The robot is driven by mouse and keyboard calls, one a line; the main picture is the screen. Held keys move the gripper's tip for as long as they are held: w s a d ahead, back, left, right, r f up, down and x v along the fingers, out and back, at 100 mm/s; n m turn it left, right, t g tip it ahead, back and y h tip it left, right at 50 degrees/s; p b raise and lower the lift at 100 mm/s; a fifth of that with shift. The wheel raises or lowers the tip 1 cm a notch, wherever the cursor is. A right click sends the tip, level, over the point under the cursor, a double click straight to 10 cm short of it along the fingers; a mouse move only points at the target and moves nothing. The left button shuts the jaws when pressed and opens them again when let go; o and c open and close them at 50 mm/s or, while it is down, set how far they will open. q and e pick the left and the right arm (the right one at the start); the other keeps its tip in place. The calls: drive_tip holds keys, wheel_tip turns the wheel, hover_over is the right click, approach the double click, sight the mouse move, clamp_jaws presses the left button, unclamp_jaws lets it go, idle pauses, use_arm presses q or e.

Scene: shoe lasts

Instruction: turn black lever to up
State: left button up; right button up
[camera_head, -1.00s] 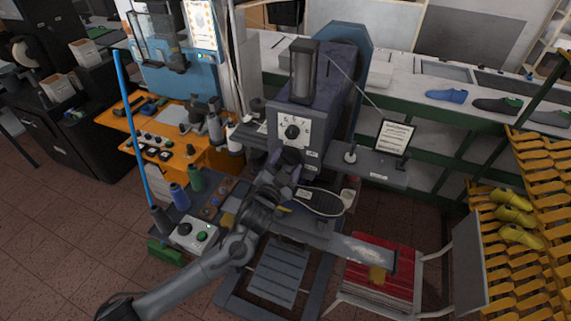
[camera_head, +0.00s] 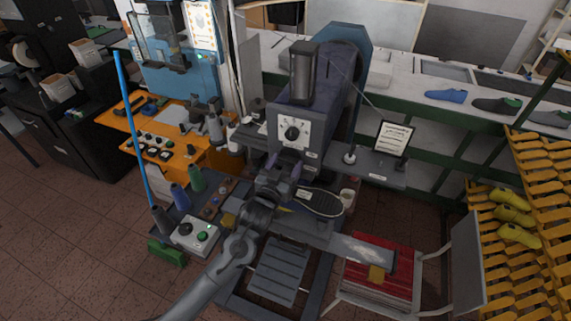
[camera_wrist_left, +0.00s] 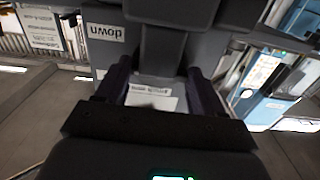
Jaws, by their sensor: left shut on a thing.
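The machine (camera_head: 320,95) stands in the middle of the head view, with a black dial (camera_head: 292,132) on its white front panel. My left gripper (camera_head: 283,168) is at the machine's front, just below that panel. In the left wrist view a dark grey block, seemingly the black lever (camera_wrist_left: 165,42), lies between the two fingers. The gripper is shut on it. A "down" label (camera_wrist_left: 104,32) shows upside down beside it. The gripper and wrist hide most of the lever in the head view, so its exact angle cannot be told. My right gripper is not in view.
A dark shoe sole (camera_head: 320,202) lies just right of my wrist. A control box (camera_head: 196,236) with a green button is at lower left, near several thread cones. A red-seated chair (camera_head: 372,290) and a yellow rack (camera_head: 540,190) stand to the right.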

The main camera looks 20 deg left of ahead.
use_arm(q)
drive_tip(key=n, duration=0.4)
drive_tip(key=shift+n+p, duration=0.3)
drive_tip(key=shift+p, duration=0.05)
drive_tip(key=shift+n, duration=1.3)
drive_tip(key=o, duration=1)
drive_tip(key=shift+o, duration=0.2)
drive_tip(key=s+b, duration=0.1)
drive_tip(key=s, duration=0.9)
drive_tip(key=shift+s+b, duration=0.3)
drive_tip(key=shift+s, duration=0.1)
